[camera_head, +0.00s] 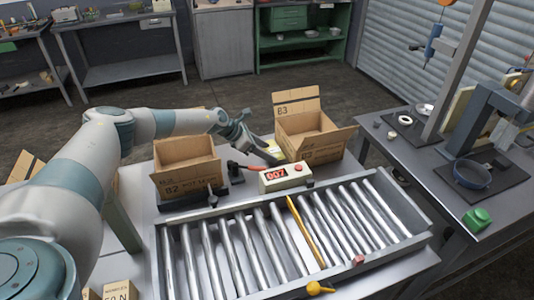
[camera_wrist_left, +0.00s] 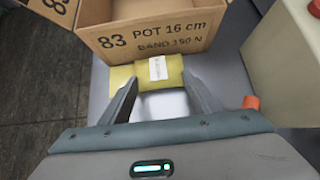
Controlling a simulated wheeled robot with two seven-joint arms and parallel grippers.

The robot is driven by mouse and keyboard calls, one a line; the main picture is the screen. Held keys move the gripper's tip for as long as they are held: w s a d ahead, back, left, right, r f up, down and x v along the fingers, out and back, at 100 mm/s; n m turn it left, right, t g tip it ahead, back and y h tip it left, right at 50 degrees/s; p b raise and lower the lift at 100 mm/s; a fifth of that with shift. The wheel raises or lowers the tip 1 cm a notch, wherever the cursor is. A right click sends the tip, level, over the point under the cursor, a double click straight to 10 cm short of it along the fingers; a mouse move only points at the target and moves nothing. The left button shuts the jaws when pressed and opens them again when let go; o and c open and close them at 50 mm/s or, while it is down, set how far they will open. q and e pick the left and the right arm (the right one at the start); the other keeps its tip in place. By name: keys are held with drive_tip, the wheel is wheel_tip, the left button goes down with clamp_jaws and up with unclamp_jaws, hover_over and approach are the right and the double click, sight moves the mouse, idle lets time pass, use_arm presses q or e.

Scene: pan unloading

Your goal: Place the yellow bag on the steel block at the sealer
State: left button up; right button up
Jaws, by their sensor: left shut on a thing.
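The yellow bag (camera_wrist_left: 174,70) with a white label lies between the fingertips of my left gripper (camera_wrist_left: 160,82) in the left wrist view. The gripper is shut on it, just in front of an open carton marked 83. In the head view my left gripper (camera_head: 258,146) reaches between two cartons, and a little yellow of the bag shows beside it. A device with a red handle (camera_head: 242,165), perhaps the sealer, stands just in front of the gripper. I cannot make out the steel block for sure. My right gripper is not in view.
A counter box (camera_head: 286,177) with a red display stands in front. The roller conveyor (camera_head: 165,262) with a yellow bar (camera_head: 305,228) fills the foreground.

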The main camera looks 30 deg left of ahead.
use_arm(q)
wheel_tip(320, 180, up, 17)
drive_tip(key=b, duration=0.4)
drive_tip(key=shift+r+b, duration=0.15)
drive_tip(key=shift+b, duration=0.25)
drive_tip(key=shift+s, duration=0.1)
